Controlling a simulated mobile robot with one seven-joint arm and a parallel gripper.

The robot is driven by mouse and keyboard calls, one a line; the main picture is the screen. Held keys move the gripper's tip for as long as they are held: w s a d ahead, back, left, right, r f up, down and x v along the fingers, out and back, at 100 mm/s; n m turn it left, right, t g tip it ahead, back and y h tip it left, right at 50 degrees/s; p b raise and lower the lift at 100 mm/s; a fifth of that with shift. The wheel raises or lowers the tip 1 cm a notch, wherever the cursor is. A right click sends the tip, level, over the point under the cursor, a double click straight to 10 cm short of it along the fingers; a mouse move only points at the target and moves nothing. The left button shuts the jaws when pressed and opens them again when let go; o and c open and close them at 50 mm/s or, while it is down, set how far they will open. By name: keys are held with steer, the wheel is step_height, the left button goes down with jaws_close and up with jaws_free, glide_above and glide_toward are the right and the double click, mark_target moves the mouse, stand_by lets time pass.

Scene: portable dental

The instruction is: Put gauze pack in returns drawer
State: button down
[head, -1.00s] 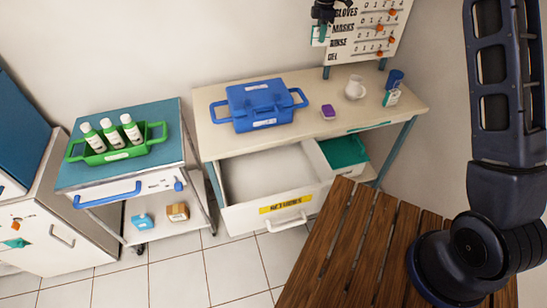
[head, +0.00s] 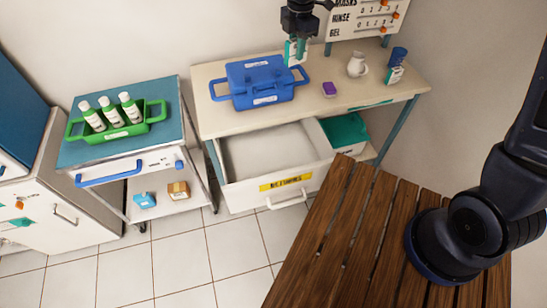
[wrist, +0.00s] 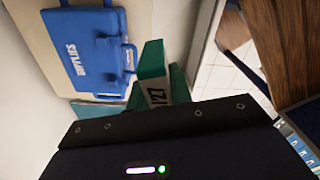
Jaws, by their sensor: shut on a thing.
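My gripper (head: 299,48) hangs above the counter, behind and to the right of the blue case, and is shut on a small white and teal pack, which I take to be the gauze pack (head: 290,53). In the wrist view the pack (wrist: 157,92) shows a white face with dark print, between teal surfaces. The returns drawer (head: 235,187) is pulled open under the counter, with a yellow label and a handle on its front. Its visible inside looks empty. The pack is up and behind the drawer in the picture, not over its opening.
The blue case (head: 262,84) stands on the counter (head: 215,122). A purple item (head: 329,89), a white jug (head: 357,65), a white and teal bottle (head: 394,76) and a blue cup (head: 398,56) stand to its right. A slatted wooden surface (head: 345,230) is in front.

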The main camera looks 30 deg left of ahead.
steer(key=s+d+n, duration=0.1)
steer(key=s+d, duration=0.2)
steer(key=s, duration=0.3)
glide_above(288, 166)
step_height(288, 166, down, 47)
steer(key=shift+r, duration=0.1)
stand_by(0.6)
steer(key=c, duration=1.3)
jaws_free()
steer(key=shift+o, duration=0.2)
step_height(288, 166, up, 12)
steer(key=shift+r, duration=0.1)
